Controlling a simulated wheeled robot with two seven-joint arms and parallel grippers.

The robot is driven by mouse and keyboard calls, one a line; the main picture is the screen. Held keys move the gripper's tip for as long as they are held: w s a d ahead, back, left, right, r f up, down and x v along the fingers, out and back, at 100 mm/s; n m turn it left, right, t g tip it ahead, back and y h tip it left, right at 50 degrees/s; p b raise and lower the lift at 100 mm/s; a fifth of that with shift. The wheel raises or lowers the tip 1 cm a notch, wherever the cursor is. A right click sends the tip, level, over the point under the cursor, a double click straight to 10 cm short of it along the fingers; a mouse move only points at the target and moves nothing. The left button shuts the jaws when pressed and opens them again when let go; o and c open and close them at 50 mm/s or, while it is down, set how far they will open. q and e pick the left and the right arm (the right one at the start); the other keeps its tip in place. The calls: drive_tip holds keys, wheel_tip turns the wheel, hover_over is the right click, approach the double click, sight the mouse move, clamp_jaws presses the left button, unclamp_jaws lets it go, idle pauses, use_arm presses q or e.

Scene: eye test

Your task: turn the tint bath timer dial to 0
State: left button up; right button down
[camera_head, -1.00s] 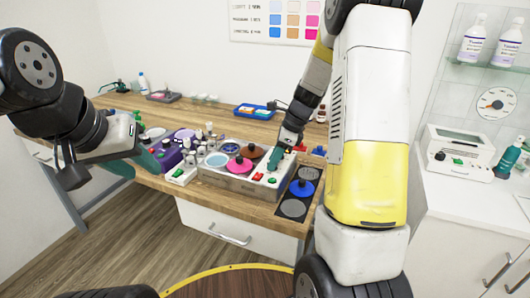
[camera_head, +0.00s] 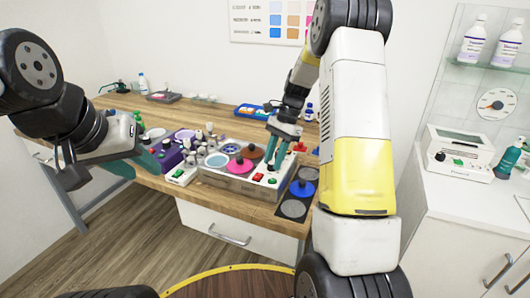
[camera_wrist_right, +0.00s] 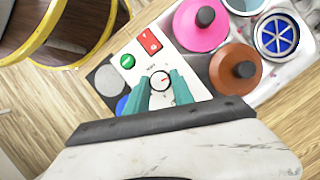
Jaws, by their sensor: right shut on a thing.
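The tint bath (camera_head: 238,183) is a pale box on the wooden table. Its control panel is at the right end, with a red switch (camera_wrist_right: 149,41) and a green switch (camera_wrist_right: 127,61). The timer dial (camera_wrist_right: 160,80) is a small white knob with a red mark toward its upper right in the wrist view; its numbers are too small to read. My right gripper (camera_head: 277,157) points down at the panel, its teal fingers on either side of the dial and shut on it. My left gripper (camera_head: 134,163) hangs at the table's left, empty, its teal fingers apart.
The bath holds pots with a pink lid (camera_wrist_right: 200,26) and a brown lid (camera_wrist_right: 236,68). A blue lid (camera_head: 302,188) lies on a dark mat beside it. A small white device (camera_head: 181,177) and bottles stand to its left. A blue tray (camera_head: 252,111) is behind.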

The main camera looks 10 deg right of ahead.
drive_tip(key=n, duration=0.2)
drive_tip(key=n+g+h, duration=0.1)
drive_tip(key=n, duration=0.2)
drive_tip(key=shift+w+a+n+h, duration=0.15)
drive_tip(key=shift+w+n+h, duration=0.05)
drive_tip(key=shift+n+h, duration=0.1)
drive_tip(key=shift+n+g+h, duration=0.5)
drive_tip(key=shift+n+h, duration=0.2)
drive_tip(key=shift+n, duration=1.2)
drive_tip(key=c, duration=1.1)
unclamp_jaws()
drive_tip(key=v, duration=0.7)
drive_tip(key=shift+w+r, duration=0.2)
drive_tip(key=shift+r, duration=0.2)
